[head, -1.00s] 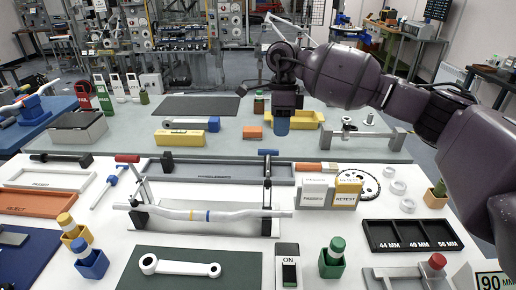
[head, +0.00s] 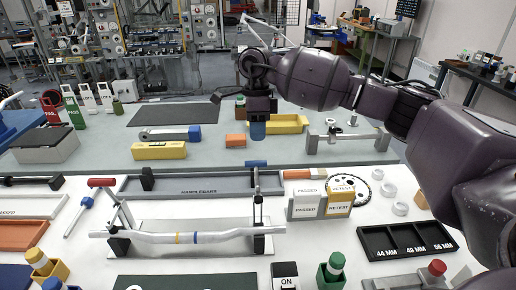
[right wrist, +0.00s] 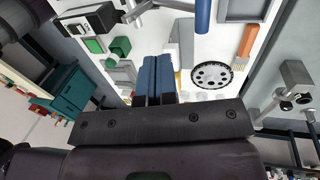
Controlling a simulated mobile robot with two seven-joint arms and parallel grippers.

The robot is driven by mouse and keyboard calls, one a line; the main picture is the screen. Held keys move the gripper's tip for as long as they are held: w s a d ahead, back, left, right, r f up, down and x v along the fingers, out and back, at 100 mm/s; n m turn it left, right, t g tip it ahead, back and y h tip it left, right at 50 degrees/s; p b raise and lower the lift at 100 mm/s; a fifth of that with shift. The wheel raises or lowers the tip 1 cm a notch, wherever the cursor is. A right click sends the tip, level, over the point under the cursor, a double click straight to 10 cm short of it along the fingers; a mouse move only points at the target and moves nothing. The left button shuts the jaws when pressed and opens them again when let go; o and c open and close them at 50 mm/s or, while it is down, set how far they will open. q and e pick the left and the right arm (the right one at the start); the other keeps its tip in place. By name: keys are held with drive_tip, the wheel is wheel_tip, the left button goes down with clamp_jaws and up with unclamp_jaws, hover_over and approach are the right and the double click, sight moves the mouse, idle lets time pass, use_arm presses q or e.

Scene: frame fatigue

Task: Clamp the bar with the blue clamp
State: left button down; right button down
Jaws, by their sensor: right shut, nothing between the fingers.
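The silver bar (head: 215,236), with a yellow and a blue band, lies across a low stand on the white table. At the stand's right end is the clamp with a blue handle (head: 256,164), its dark lever (head: 257,190) standing upright. The blue handle also shows at the top of the right wrist view (right wrist: 203,14). At the left end a clamp with a red handle (head: 102,182) has its lever raised too. My right gripper (head: 258,131), with blue fingers, points down above and beyond the blue handle, apart from it. Its fingers (right wrist: 158,78) are shut and empty. My left gripper is out of view.
A grey handlebars tray (head: 205,186) lies behind the bar. Passed and retest boxes (head: 306,205) and a chainring (head: 362,187) stand to the right. A yellow tray (head: 290,123) lies on the back table close to my right gripper.

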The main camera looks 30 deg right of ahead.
hover_over(258, 184)
drive_tip(key=x, duration=0.2)
drive_tip(key=w+x, duration=0.1)
drive_tip(key=x, duration=0.2)
drive_tip(key=d+x, duration=0.1)
drive_tip(key=x, duration=0.2)
drive_tip(key=shift+w+a+f, duration=0.1)
drive_tip(key=shift+w+f, duration=0.3)
drive_tip(key=s, duration=0.1)
drive_tip(key=s+a+f+p, duration=0.1)
drive_tip(key=shift+s+a, duration=0.1)
drive_tip(key=shift+s, duration=0.2)
drive_tip(key=shift+s+a+f, duration=0.15)
drive_tip(key=shift+s+a, duration=0.05)
drive_tip(key=shift+s, duration=0.15)
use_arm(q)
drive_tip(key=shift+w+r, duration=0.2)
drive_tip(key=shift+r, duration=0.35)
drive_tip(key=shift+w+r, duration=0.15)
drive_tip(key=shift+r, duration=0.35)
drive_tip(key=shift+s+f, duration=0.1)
